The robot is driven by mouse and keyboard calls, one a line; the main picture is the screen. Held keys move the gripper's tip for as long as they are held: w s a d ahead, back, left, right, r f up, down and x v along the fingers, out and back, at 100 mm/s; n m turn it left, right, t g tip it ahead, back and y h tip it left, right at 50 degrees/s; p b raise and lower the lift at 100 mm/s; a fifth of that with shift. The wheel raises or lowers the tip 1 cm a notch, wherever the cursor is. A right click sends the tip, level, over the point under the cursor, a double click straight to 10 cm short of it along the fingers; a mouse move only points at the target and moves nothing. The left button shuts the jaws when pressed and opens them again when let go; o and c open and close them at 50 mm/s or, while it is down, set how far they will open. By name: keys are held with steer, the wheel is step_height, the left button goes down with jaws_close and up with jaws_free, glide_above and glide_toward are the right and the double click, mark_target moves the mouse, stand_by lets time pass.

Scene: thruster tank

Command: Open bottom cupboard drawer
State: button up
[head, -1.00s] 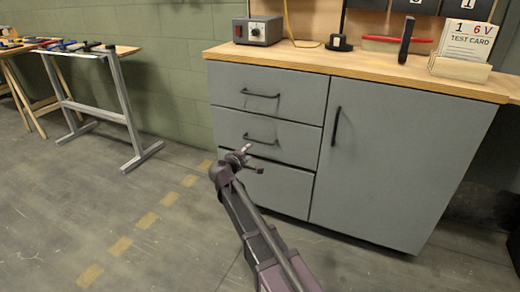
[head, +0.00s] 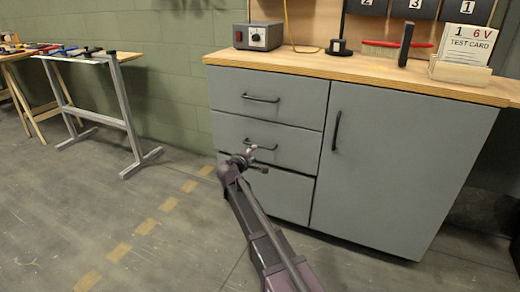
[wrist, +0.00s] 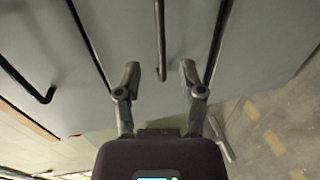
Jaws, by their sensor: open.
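The grey cupboard has a column of three drawers. The bottom drawer (head: 285,195) looks shut, and I make out no handle on it; my arm covers its left part. It also shows at the right in the wrist view (wrist: 250,45). The middle drawer's dark bar handle (head: 262,144) is above my gripper in the head view. My gripper (head: 258,160) is open in front of the drawers. In the wrist view, my open fingers (wrist: 158,78) point at the drawer fronts, and a dark bar handle (wrist: 160,40) lies ahead between them, not gripped.
The top drawer (head: 265,92) and the tall door (head: 395,160) with its upright handle are shut. The worktop (head: 350,68) carries a grey box (head: 257,35) and a test card stand (head: 460,70). A trestle bench (head: 95,100) stands left. The floor ahead is clear.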

mark_target(262, 147)
steer(key=b+x, duration=0.1)
steer(key=x, duration=0.8)
steer(key=shift+w+b, duration=0.1)
steer(key=shift+b, duration=0.25)
jaws_close()
